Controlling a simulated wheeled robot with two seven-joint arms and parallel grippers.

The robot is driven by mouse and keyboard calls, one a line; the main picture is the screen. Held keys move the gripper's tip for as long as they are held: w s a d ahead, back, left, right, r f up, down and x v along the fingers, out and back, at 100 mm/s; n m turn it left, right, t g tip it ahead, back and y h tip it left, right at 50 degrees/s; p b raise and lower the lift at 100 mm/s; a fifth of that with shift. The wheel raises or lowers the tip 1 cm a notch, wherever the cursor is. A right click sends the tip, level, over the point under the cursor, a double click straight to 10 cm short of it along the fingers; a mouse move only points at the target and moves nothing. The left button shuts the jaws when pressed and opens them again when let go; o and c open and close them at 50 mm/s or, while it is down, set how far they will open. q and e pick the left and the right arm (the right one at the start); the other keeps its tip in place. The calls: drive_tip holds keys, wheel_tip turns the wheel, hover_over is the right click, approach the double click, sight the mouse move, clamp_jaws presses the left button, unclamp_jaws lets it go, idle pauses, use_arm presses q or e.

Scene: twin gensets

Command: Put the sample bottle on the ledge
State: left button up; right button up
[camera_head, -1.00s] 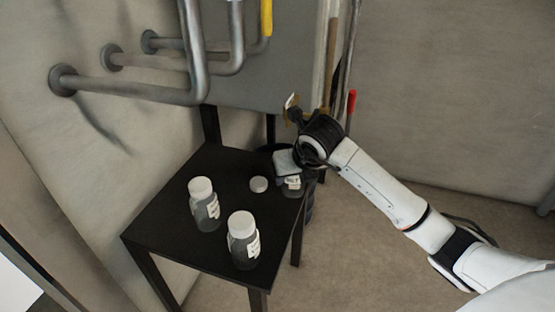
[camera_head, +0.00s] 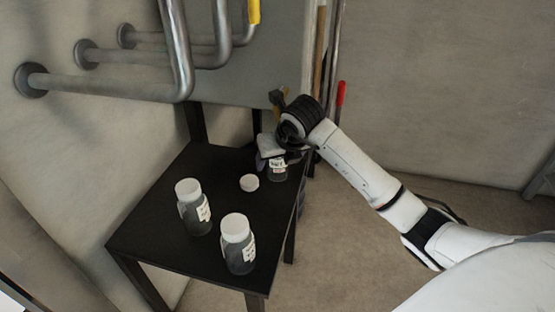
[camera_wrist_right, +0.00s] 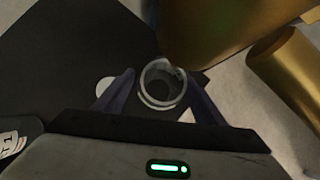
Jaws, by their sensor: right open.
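An uncapped clear bottle (camera_head: 278,170) with a white label stands at the back right of a black table (camera_head: 160,232). Its round open mouth (camera_wrist_right: 161,84) shows in the right wrist view. My right gripper (camera_head: 271,152) is at this bottle; in the wrist view its two fingers (camera_wrist_right: 159,78) are apart, one on each side of the bottle's mouth. A white cap (camera_head: 249,182) lies on the table just left of the bottle. Two white-capped bottles, one at the left (camera_head: 194,207) and one nearer (camera_head: 237,244), stand upright. My left gripper is not in view. I cannot tell which surface is the ledge.
Metal pipes (camera_head: 120,88) run from the wall at upper left, above the table. A grey panel (camera_head: 235,75) stands behind it. Brass-coloured cylinders (camera_wrist_right: 225,25) are close to the right gripper. A red-ended rod (camera_head: 341,94) stands behind my arm. The floor at right is clear.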

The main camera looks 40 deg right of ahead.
drive_tip(key=shift+r, duration=0.25)
use_arm(q)
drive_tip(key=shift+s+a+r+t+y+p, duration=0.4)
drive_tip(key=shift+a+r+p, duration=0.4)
drive_tip(key=shift+p, duration=0.6)
use_arm(e)
drive_tip(key=v, duration=1.1)
drive_tip(key=shift+s+r, duration=0.2)
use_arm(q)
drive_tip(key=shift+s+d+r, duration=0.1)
